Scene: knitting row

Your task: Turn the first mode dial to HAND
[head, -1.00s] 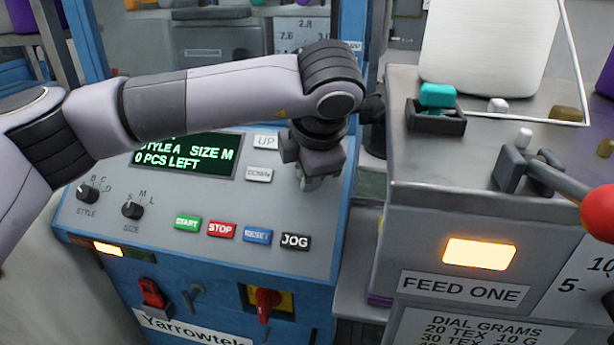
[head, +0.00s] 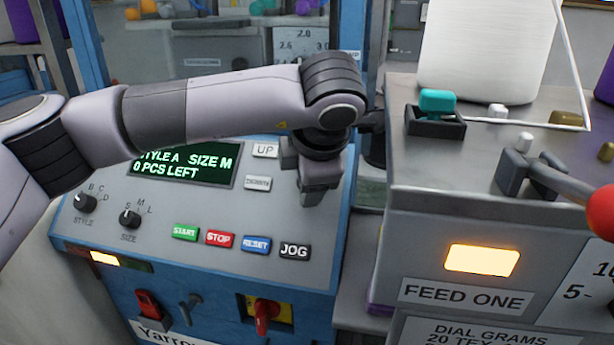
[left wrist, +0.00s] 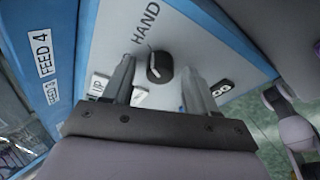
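My left gripper (head: 318,192) hangs over the right side of the blue-edged control panel (head: 200,262) in the head view. In the left wrist view its two fingers are apart, with nothing held. A black dial (left wrist: 159,67) lies between the fingers in that picture, with the word HAND (left wrist: 146,22) printed beside it. Whether the fingers touch the dial, and where its pointer stands, I cannot tell. In the head view my arm and gripper hide this dial. My right gripper is in neither view.
The STYLE dial (head: 86,202) and SIZE dial (head: 130,218) sit at the panel's left. A grey feeder cabinet (head: 430,220) stands at right, with a red-knobbed lever (head: 600,213).

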